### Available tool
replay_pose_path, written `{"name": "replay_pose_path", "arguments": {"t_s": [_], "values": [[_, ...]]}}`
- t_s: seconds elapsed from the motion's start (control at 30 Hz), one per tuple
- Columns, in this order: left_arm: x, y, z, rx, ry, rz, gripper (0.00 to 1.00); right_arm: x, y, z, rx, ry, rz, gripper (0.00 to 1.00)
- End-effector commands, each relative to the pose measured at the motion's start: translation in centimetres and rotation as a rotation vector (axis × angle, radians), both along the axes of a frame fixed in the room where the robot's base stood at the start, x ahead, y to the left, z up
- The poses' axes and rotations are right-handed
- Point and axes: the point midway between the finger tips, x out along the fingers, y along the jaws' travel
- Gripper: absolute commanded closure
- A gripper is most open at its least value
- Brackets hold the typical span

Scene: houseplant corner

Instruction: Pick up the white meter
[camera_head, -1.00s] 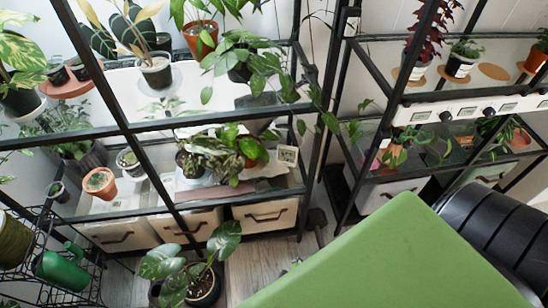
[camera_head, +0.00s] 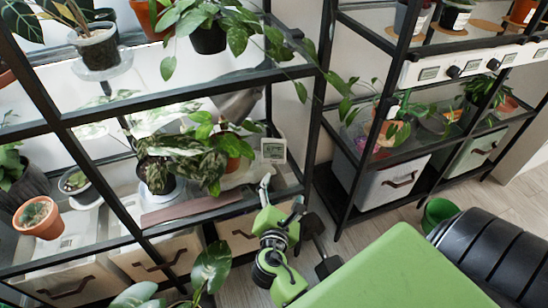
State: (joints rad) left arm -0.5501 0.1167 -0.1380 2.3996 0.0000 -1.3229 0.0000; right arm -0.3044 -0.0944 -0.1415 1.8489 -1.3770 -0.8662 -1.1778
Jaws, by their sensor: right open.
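A small white meter (camera_head: 273,149) with a grey display stands upright on the lower shelf of the left rack, near its right end. It is just right of a leafy potted plant. My right gripper (camera_head: 281,196) reaches up from below, in front of the shelf's front edge. Its fingers are apart, with nothing seen between them. The gripper is below the meter in the picture and apart from it. My left gripper is not in view.
The rack's black front rail (camera_head: 225,207) and upright post (camera_head: 312,130) frame the meter. A terracotta pot (camera_head: 42,222) stands farther left. A green pot (camera_head: 438,212) is on the floor.

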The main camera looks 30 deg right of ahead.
Motion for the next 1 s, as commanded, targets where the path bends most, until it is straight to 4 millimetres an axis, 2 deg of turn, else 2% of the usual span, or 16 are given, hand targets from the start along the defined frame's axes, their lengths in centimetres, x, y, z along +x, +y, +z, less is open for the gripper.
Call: {"name": "replay_pose_path", "arguments": {"t_s": [0.1,0.2,0.3,0.43,0.73,1.0], "values": [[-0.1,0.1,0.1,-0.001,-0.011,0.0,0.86,1.9,1.0,1.7,-0.298,0.091,0.075,0.26],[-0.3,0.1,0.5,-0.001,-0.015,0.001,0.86,2.9,1.8,3.0,-0.477,0.151,0.111,0.26],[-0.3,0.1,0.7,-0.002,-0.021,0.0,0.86,3.5,2.3,3.8,-0.58,0.184,0.128,0.26],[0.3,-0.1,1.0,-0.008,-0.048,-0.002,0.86,4.8,1.7,4.1,-0.621,0.196,0.133,0.26],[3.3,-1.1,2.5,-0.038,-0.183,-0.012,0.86,9.2,-1.9,4.0,-0.618,0.195,0.134,0.26],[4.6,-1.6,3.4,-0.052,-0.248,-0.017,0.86,10.5,-3.1,3.9,-0.615,0.197,0.135,0.26]]}}
